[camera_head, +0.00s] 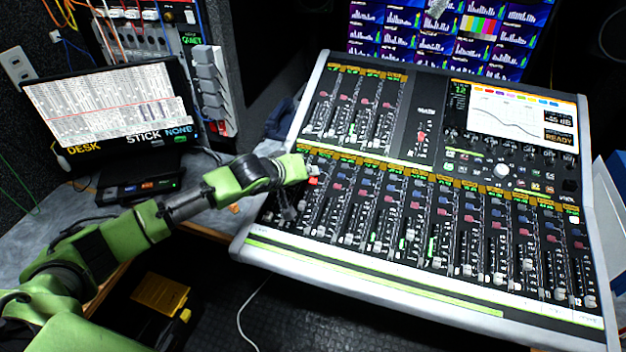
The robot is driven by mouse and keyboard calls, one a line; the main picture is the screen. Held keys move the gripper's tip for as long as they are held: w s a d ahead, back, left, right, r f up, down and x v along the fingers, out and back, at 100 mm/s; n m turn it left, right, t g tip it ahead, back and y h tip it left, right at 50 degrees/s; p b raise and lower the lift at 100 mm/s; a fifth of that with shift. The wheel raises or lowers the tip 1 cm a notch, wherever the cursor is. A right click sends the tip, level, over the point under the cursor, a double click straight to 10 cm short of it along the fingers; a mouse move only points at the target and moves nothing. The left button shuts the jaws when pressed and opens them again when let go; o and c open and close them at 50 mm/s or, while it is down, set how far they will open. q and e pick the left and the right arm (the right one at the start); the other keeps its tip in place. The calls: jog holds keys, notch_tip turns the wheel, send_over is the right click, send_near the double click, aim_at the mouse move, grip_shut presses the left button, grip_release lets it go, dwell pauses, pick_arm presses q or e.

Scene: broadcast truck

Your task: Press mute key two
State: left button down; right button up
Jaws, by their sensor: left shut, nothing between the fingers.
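The mixing console (412,285) is tilted, with two banks of channel strips, small red, blue and white keys, and faders. Labels on the keys are too small to read, so I cannot tell which is mute key two. A small red key (333,182) sits high on a lower-bank strip just right of my left arm. My left gripper (288,212) is shut and empty, pointing down over the left end of the lower bank. Its wrist hides the top of the leftmost strip. I cannot tell whether the fingertips touch the console. My right gripper is out of view.
A screen reading DESK, STICK, NONE (110,105) stands on the desk at left, with a small black box (140,188) before it. Cables hang from a rack (150,30) behind. A meter monitor (440,35) is behind the console. A yellow case (160,293) lies low at left.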

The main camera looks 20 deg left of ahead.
pick_arm(q)
jog(key=shift+f, duration=0.1)
dwell(0.3)
jog(key=shift+f, duration=0.35)
jog(key=shift+w, duration=0.1)
jog(key=shift+f, duration=0.5)
dwell(0.5)
jog(key=shift+r, duration=0.1)
jog(key=shift+r+p, duration=0.85)
jog(key=shift+p, duration=0.25)
notch_tip(320, 180, up, 6)
jog(key=s+p, duration=0.1)
jog(key=p, duration=0.5)
